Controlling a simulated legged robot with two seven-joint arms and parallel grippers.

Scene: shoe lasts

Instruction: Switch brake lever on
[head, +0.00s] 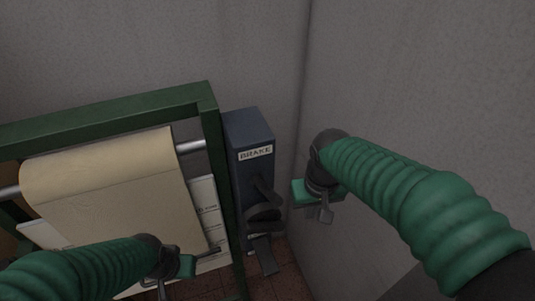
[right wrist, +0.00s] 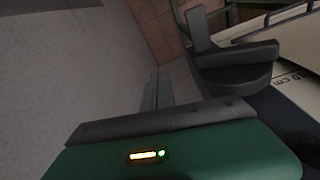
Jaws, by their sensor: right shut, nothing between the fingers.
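The brake unit is a dark blue-grey box (head: 248,135) with a white "BRAKE" label, standing beside the green frame. Its dark lever (head: 264,212) juts from the front below the label. In the right wrist view a dark lever-like part (right wrist: 235,60) shows at the upper right. My right gripper (head: 325,213) is shut and empty, to the right of the lever and apart from it in the head view. My left gripper (head: 162,290) is at the lower left, in front of the paper sheet; its fingertips are too unclear to judge.
A green frame (head: 212,110) holds a metal bar with a roll of cream paper (head: 100,170) on the left. Grey walls (head: 400,70) meet in a corner just behind and right of the brake box. A reddish tiled floor (head: 285,280) shows below.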

